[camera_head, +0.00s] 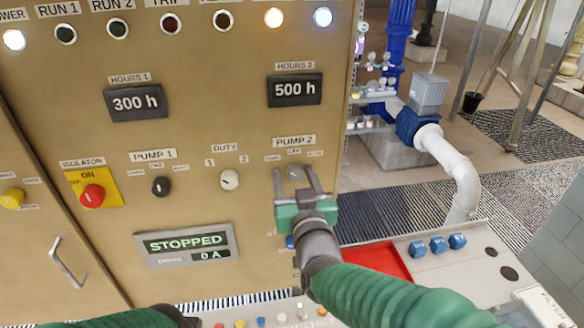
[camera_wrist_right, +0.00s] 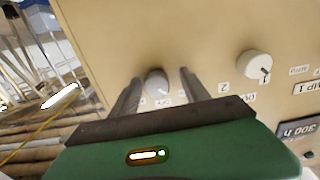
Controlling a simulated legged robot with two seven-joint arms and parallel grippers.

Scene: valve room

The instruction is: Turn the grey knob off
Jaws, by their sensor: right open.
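The grey knob (camera_head: 295,172) sits on the tan panel below the PUMP 2 label. My right gripper (camera_head: 294,177) is open in front of it, with one finger on each side of the knob. In the right wrist view the grey knob (camera_wrist_right: 156,82) shows between the two fingertips (camera_wrist_right: 160,82), with a visible gap at the right finger. I cannot tell how deep the fingers reach along it. The small position labels around the knob are partly hidden and too small to read. My left arm shows at the bottom left, but its gripper does not.
A white DUTY knob (camera_head: 229,180) and a black PUMP 1 knob (camera_head: 161,186) are to the left. A red isolator knob (camera_head: 92,196) is farther left. A display (camera_head: 186,245) reads STOPPED. A red tray (camera_head: 378,261) and blue knobs (camera_head: 438,244) lie at the lower right.

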